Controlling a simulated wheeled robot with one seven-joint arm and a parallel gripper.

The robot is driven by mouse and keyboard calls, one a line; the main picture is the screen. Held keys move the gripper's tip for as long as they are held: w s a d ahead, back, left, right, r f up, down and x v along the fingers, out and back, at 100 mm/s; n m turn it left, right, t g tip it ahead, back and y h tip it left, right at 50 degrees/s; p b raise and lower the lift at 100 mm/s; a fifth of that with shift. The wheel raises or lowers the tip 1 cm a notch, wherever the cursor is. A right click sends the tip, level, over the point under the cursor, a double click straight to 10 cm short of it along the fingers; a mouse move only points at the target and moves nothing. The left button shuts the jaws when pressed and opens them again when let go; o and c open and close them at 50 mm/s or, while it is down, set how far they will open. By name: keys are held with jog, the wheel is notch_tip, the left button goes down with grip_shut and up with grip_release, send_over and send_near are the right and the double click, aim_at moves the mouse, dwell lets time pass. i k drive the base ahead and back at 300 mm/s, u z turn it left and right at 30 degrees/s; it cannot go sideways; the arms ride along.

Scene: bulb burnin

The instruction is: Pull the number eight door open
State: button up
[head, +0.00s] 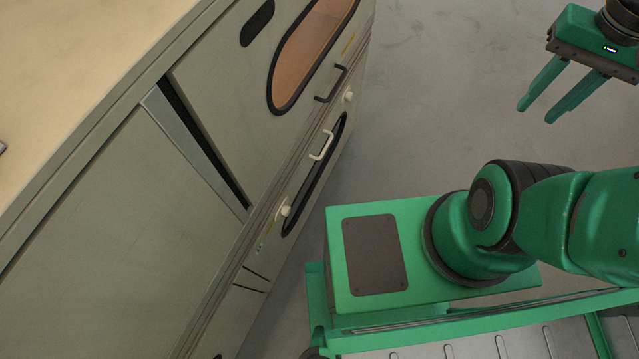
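A grey-green cabinet stands at the left. Its upper door (225,95) has an orange window with a black rim and a dark bar handle (331,84). A lower door or panel has a dark slot-like window (312,178), a white bar handle (322,145) and two white knobs. Small yellow labels sit near both, but I cannot read a number, so I cannot tell which door is number eight. Both fronts look shut. My gripper (537,112) is at the top right, over the floor, well apart from the cabinet. Its two green fingers are spread and empty.
A pale worktop (70,60) tops the cabinet at upper left. A dark gap (203,140) runs beside a plain panel. Bare grey floor (440,90) lies between the cabinet and my gripper. My green base is close to the cabinet's lower front.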

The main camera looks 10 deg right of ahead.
aim_at(266, 256)
jog(key=u, duration=1.9)
jog(key=k, duration=1)
jog(key=z, duration=1)
jog(key=i, duration=1)
jog(key=u, duration=0.05)
